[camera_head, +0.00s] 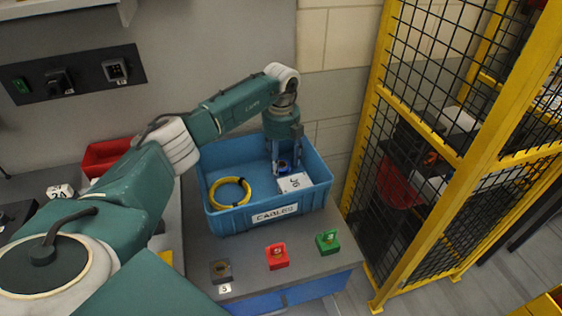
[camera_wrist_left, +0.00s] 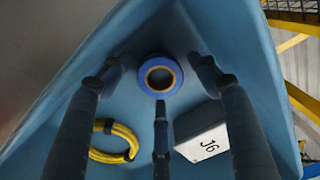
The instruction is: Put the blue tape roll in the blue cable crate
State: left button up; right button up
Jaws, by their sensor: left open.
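The blue crate (camera_head: 226,222) labelled CABLES stands on the grey bench. My left gripper (camera_head: 285,168) reaches down into its right rear part. Its fingers are spread in the left wrist view (camera_wrist_left: 160,88) and hold nothing. The blue tape roll (camera_wrist_left: 174,64), with a tan core, shows between the fingertips, with gaps to the fingers. In the head view the roll (camera_head: 283,164) is partly hidden by the fingers. It is inside the crate and seems to lie on the floor near a corner. My right gripper is not in view.
Red (camera_head: 277,258) and green (camera_head: 328,243) blocks stand in front. A yellow-framed mesh fence (camera_head: 450,172) rises at right.

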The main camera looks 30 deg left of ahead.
aim_at(281, 164)
pick_arm(q)
notch_tip(281, 164, up, 12)
jog(key=b, duration=0.3)
jog(key=shift+r, duration=0.15)
dwell(0.4)
